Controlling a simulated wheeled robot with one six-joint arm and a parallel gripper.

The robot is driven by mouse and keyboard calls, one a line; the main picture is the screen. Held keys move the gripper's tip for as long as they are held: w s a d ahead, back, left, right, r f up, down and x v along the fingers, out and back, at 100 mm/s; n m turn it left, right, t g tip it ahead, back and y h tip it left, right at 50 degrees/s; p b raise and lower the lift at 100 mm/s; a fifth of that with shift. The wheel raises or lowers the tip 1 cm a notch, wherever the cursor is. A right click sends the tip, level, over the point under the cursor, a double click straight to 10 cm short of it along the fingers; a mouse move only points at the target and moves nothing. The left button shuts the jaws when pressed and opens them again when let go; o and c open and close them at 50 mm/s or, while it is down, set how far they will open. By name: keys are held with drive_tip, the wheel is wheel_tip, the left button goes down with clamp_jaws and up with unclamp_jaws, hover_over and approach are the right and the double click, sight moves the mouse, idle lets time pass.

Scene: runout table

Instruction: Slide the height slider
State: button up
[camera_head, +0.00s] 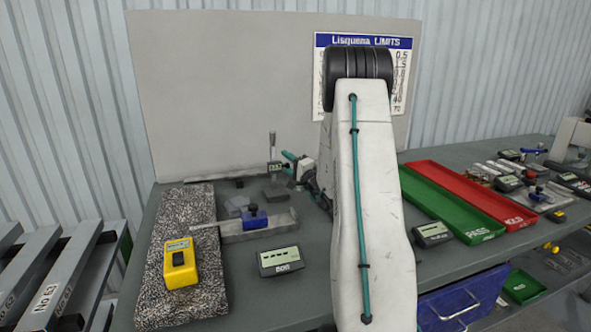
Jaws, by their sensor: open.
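The height gauge stands toward the back of the table, with a thin upright grey column (272,142). Its height slider (274,167) is a small dark block with a pale display, low on the column. My gripper (286,163) is just right of the slider, with teal fingers apart and pointing left toward it. Whether a finger touches the slider is too small to tell. My large white arm link hides the table right of the gripper and part of the wrist.
A speckled granite slab (190,212) carries a yellow device (180,262). A steel square with a blue block (254,218) lies in front of the gauge. A display box (279,261) sits nearer. Green (452,205) and red (478,197) trays lie right of my arm.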

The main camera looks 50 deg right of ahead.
drive_tip(key=s+a+r, duration=0.2)
drive_tip(key=s+a, duration=0.2)
drive_tip(key=s, duration=0.2)
drive_tip(key=s+a+r, duration=0.1)
drive_tip(key=s+a, duration=0.3)
drive_tip(key=s, duration=0.3)
drive_tip(key=shift+s+a+r, duration=0.25)
drive_tip(key=shift+s+r, duration=0.05)
drive_tip(key=shift+r, duration=0.1)
